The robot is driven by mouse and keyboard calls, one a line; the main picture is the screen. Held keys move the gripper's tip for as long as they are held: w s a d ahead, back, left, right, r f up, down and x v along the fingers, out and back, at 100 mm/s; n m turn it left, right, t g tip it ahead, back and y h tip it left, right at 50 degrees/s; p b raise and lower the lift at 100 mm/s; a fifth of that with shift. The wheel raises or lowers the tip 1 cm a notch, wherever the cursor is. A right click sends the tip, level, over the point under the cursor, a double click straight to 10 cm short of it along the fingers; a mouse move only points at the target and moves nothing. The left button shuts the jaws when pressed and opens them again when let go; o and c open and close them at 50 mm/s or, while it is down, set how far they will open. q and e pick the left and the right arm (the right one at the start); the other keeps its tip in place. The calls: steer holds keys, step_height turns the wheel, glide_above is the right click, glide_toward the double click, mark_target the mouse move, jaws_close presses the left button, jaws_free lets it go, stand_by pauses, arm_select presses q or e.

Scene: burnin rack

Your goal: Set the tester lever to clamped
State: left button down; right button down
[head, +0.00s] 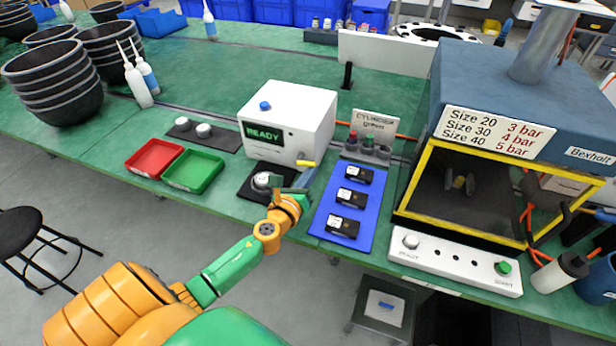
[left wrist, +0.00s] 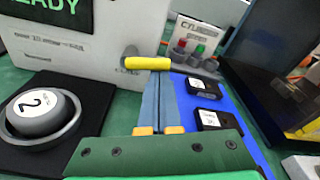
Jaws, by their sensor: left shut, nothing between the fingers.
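The tester (head: 288,120) is a white box with a green READY display and a blue button on top. Its lever (head: 306,163) has a yellow handle on the right part of the front face. In the left wrist view the lever handle (left wrist: 148,63) lies about level, pointing right from its pivot; small lettering below the pivot is too blurred to read. My left gripper (head: 306,177) is shut and empty, just in front of and below the handle. In the left wrist view its fingertips (left wrist: 160,80) are close under the handle; contact cannot be told. My right gripper is out of view.
A round grey part marked 2 (left wrist: 42,112) sits on a black pad left of my gripper. A blue mat (head: 328,226) with three black modules lies to the right. Red (head: 154,159) and green (head: 193,171) trays lie left. A yellow-framed press (head: 428,144) stands far right.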

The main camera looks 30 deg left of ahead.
mark_target(305, 163)
arm_select(q)
steer(key=n, duration=0.1)
steer(key=r+n, duration=0.1)
steer(key=n, duration=0.1)
steer(key=shift+r+t+h, duration=0.2)
steer(key=shift+t+h, duration=0.1)
steer(key=shift+h, duration=0.1)
steer(key=n, duration=0.1)
steer(key=r+n, duration=0.1)
steer(key=shift+a+n, duration=0.15)
steer(key=shift+n, duration=0.15)
steer(key=n, duration=0.2)
steer(key=a+r+n+t, duration=0.1)
steer(key=n, duration=0.1)
steer(key=shift+s+h+b, duration=0.15)
steer(key=shift+h+b, duration=0.15)
steer(key=shift+s+a+r+n, duration=0.1)
steer(key=shift+a+r+n, duration=0.15)
steer(key=shift+n, duration=0.55)
steer(key=shift+s+a+r+n, duration=0.1)
steer(key=shift+a+r+n, duration=0.1)
steer(key=shift+n, duration=0.6)
steer(key=shift+a, duration=0.1)
